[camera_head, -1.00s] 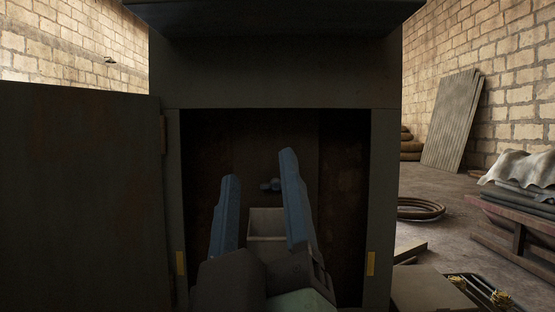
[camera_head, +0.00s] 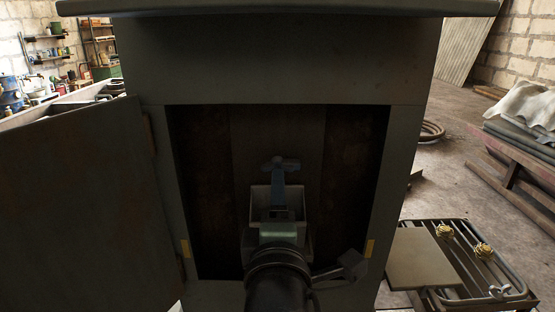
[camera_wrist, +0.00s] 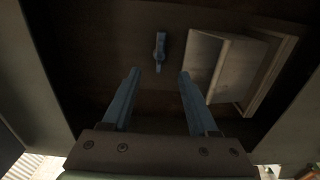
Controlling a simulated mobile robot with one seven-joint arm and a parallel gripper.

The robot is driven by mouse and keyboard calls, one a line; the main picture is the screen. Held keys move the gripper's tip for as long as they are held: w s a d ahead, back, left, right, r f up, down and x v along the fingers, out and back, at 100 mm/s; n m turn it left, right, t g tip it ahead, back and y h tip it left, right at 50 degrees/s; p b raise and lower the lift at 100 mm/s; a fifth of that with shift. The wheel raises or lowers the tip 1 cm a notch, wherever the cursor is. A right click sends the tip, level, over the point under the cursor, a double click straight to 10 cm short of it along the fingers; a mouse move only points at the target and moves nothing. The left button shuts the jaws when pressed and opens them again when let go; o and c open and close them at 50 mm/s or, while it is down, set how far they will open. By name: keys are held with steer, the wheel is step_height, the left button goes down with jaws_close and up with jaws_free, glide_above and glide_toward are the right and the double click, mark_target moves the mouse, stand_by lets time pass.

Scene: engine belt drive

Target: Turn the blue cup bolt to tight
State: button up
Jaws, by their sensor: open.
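The blue cup bolt (camera_wrist: 160,50) is a small blue piece on the dark back wall inside the cabinet. In the wrist view it stands just beyond and between my fingertips, apart from them. In the head view part of the bolt (camera_head: 291,164) shows behind my fingers, and the rest is hidden. My gripper (camera_wrist: 159,73) is open and empty, its two blue fingers spread to either side of the line to the bolt. In the head view my gripper (camera_head: 279,172) reaches into the cabinet, its fingers nearly lined up one behind the other. How far the bolt is turned cannot be told.
A pale box-shaped holder (camera_head: 259,198) sits on the back wall close by the bolt; it also shows in the wrist view (camera_wrist: 206,56). The cabinet frame (camera_head: 400,190) surrounds the opening. Its door (camera_head: 75,205) stands open at left. A grated rack (camera_head: 470,265) stands at right.

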mark_target(277, 166)
steer(key=w+p, duration=0.2)
steer(key=w, duration=0.6)
steer(key=shift+w, duration=0.3)
jaws_close()
